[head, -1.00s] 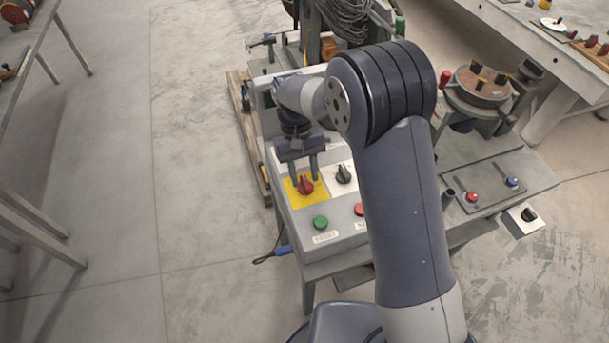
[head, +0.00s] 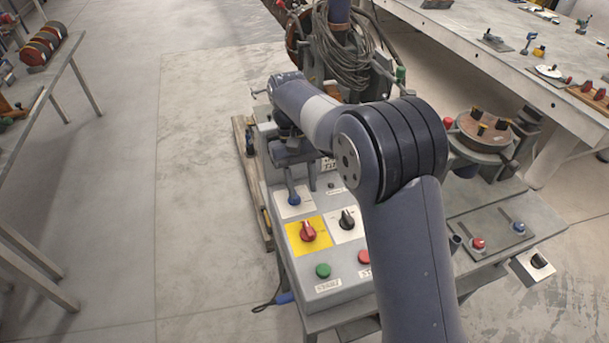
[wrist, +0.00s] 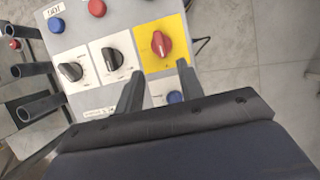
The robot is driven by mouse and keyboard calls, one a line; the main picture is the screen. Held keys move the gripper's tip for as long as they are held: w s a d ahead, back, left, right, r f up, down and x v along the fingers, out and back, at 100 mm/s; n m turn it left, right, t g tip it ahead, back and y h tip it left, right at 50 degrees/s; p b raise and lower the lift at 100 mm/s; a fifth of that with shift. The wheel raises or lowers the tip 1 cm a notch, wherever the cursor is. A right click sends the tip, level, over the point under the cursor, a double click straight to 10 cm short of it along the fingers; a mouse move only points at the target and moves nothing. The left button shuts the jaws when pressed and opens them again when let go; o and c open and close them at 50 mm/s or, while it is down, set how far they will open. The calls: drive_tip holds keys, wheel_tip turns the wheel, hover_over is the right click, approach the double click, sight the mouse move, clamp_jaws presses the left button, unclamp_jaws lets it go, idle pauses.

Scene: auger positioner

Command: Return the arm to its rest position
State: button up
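My gripper (head: 300,186) is at the far part of the control box (head: 330,285), on its left side, beyond the red knob (head: 308,232) on its yellow plate. The red knob (wrist: 161,44) stands clear ahead of the fingertips.
Black knobs (wrist: 112,58) sit beside the red knob. A green button (head: 323,270) is on the box's near face. A coiled cable (head: 343,45) hangs behind. A round fixture (head: 485,130) stands right. Open floor (head: 200,180) lies left.

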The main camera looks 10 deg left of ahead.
sight(309, 227)
drive_tip(key=p+x, duration=0.1)
drive_tip(key=x, duration=1)
drive_tip(key=shift+w+r, duration=0.1)
drive_tip(key=shift+r, duration=0.1)
drive_tip(key=b+v, duration=0.1)
drive_tip(key=v, duration=0.9)
drive_tip(key=p+x, duration=0.1)
drive_tip(key=x, duration=0.9)
drive_tip(key=shift+d+f, duration=0.1)
drive_tip(key=shift+f, duration=0.05)
drive_tip(key=m+y, duration=0.1)
drive_tip(key=m, duration=0.2)
drive_tip(key=shift+d+m+g+p, duration=0.1)
drive_tip(key=shift+m+g+p, duration=0.2)
drive_tip(key=shift+p, duration=0.1)
drive_tip(key=m+y, duration=0.2)
drive_tip(key=m, duration=0.2)
drive_tip(key=shift+m, duration=0.4)
